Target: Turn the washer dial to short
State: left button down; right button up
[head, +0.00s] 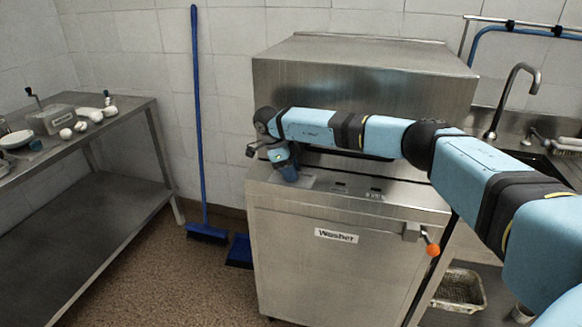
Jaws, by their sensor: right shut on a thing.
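The washer (340,265) is a stainless steel machine with a "Washer" label on its front and a large metal hood (365,85) above. A control strip (345,189) runs along its top front edge, with small dark markings too small to read. My right arm reaches in from the right across the washer. My right gripper (289,175) points down at the left end of the strip, shut on the washer dial. The dial is hidden by the gripper, so its setting cannot be read. My left gripper is not in view.
An orange-knobbed lever (432,249) sticks out at the washer's right front. A steel shelf table (105,130) with dishes stands at the left. A blue broom (200,130) leans on the wall. A sink faucet (512,95) is at the right. The floor before the table is clear.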

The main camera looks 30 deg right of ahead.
dwell(0.4)
jog(key=o, duration=0.9)
jog(key=p+v, duration=0.1)
jog(key=v, duration=1.2)
jog(key=shift+r, duration=0.4)
